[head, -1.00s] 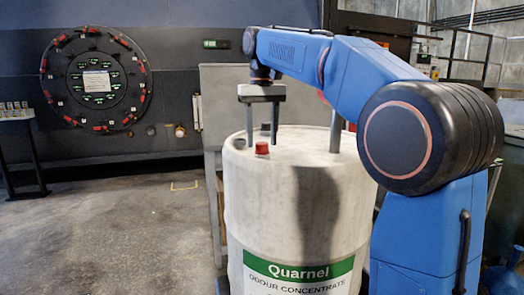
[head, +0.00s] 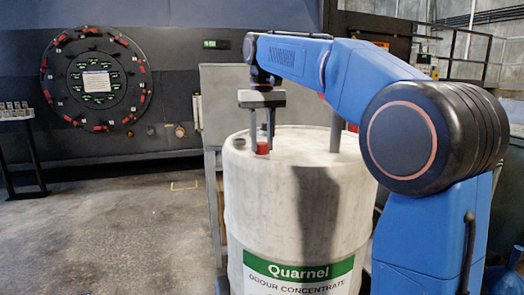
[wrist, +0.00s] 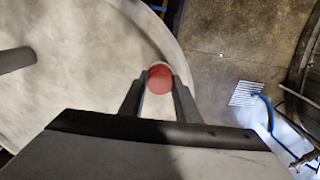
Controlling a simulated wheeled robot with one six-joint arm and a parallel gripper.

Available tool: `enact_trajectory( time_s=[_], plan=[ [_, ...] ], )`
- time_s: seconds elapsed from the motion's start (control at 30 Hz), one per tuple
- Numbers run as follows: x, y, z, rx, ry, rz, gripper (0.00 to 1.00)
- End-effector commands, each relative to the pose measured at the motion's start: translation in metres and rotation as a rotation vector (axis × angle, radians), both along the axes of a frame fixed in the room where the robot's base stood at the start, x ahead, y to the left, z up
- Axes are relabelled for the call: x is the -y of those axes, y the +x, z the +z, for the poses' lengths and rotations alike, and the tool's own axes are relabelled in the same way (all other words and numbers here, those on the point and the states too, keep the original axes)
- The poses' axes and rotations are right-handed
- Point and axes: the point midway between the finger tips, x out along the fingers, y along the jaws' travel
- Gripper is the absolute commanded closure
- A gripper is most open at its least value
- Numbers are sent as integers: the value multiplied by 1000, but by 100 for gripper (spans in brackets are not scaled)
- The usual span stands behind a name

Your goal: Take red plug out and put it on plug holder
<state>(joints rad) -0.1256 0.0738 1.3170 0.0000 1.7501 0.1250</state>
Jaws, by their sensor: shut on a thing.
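The red plug (head: 263,149) is at the top of the pale drum (head: 300,215), near its left rim. My gripper (head: 263,143) points down over the drum top and is shut on the plug. In the wrist view the red plug (wrist: 160,79) shows as a round red top between the two dark fingertips of my gripper (wrist: 160,88). The plug looks level with the drum top; I cannot tell whether it is seated in its hole. I cannot identify a plug holder for certain.
A grey post (head: 337,132) stands up from the drum top, right of the gripper. A small stand (head: 18,118) with several small items is at the far left. A round dark panel (head: 96,80) is on the back wall. The floor left of the drum is clear.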

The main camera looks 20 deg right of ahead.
Motion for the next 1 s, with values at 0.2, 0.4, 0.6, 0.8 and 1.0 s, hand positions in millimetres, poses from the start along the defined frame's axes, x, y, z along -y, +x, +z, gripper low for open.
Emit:
enact_trajectory(
  time_s=[0.2,0.4,0.6,0.8,1.0],
  plan=[
    [0,0,0,-2,0,131,94],
    [0,0,0,-2,0,335,94],
    [0,0,0,-2,0,446,94],
    [0,0,0,-2,0,452,94],
    [0,0,0,-2,0,505,94]
  ],
)
